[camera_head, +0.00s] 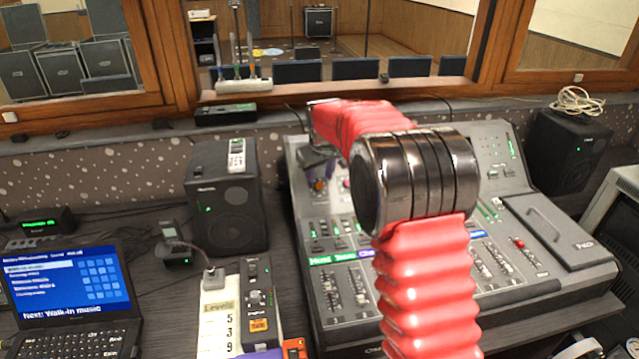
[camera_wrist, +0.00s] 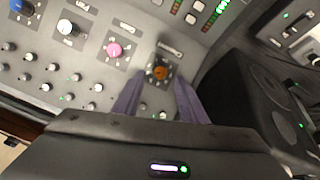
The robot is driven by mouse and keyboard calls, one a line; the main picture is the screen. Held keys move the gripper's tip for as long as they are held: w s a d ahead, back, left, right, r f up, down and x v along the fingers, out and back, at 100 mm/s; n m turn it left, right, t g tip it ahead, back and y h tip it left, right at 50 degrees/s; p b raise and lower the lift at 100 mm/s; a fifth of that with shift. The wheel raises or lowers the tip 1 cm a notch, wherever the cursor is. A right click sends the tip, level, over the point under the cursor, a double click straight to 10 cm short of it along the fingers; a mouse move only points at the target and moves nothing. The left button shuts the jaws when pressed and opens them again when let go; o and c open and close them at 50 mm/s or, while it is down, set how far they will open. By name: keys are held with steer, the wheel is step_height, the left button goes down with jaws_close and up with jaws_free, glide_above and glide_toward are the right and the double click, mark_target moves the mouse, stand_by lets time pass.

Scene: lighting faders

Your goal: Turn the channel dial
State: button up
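Several coloured dials stand in a row on the mixing desk. In the wrist view an orange dial (camera_wrist: 159,72) on a dark square plate is beyond and between the tips of my gripper (camera_wrist: 158,84). The two purple fingers are apart, with nothing held; I cannot tell whether they touch the dial. A pink dial (camera_wrist: 114,50), a white dial (camera_wrist: 67,27) and a blue dial (camera_wrist: 17,6) lie to its left. In the head view the orange dial (camera_head: 319,185) shows just below my gripper, near the desk's left edge.
The mixing desk (camera_head: 500,305) has faders and small knobs. A black speaker (camera_head: 228,210) stands close on its left, another (camera_head: 565,150) at the back right. A card reading "Levels 5 3 9" (camera_head: 222,308), a small control box (camera_head: 259,305) and a laptop (camera_head: 68,290) are left.

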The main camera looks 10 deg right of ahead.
mark_target(319, 185)
steer(key=shift+x, duration=1.9)
steer(key=shift+c, duration=0.3)
jaws_close()
